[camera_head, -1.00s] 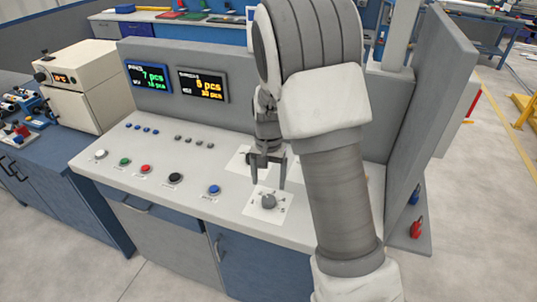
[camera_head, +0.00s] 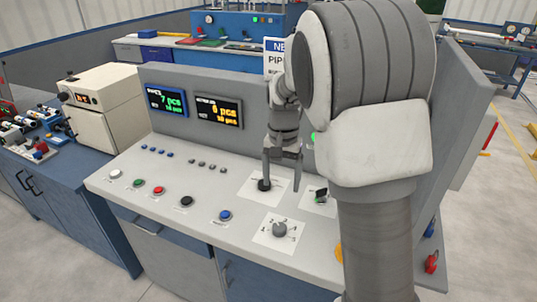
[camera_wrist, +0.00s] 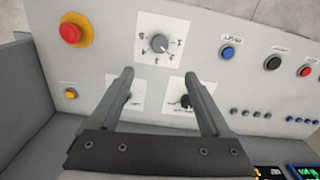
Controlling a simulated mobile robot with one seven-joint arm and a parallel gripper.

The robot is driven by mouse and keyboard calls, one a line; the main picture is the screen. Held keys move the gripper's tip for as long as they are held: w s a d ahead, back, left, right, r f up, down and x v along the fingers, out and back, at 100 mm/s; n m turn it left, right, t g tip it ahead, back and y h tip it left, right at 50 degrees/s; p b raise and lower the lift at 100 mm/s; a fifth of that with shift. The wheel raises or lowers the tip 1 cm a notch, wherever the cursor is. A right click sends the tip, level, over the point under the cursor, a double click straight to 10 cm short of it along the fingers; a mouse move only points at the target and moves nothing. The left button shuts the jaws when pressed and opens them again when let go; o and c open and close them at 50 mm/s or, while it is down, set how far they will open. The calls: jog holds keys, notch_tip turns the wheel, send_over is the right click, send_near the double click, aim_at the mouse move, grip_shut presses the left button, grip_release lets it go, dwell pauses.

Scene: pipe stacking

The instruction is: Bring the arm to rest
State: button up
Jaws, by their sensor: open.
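My gripper (camera_head: 282,170) is open and empty, held above the sloped control panel (camera_head: 170,195). In the wrist view its two fingers (camera_wrist: 160,95) stand apart with nothing between them. The rotary knob (camera_head: 280,229) on its white plate lies in front of the gripper in the head view; in the wrist view the knob (camera_wrist: 159,43) shows beyond the fingertips. A black switch (camera_head: 264,185) is close to the left finger in the head view. My arm hides the right part of the panel there.
Two displays (camera_head: 167,101) (camera_head: 218,111) stand on the panel's back wall. Coloured buttons (camera_head: 158,191) line the panel's front. A red emergency button (camera_wrist: 71,32) shows in the wrist view. A beige oven-like box (camera_head: 105,105) stands at the left. The grey side wall (camera_head: 462,110) bounds the right.

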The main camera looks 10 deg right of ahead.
jog(key=s+r+n+t, duration=0.2)
jog(key=s+r, duration=0.8)
jog(key=s+r+n+t, duration=0.2)
jog(key=s+n+t, duration=0.1)
jog(key=s, duration=1.1)
jog(key=shift+s+n+t, duration=0.3)
jog(key=shift+n, duration=0.1)
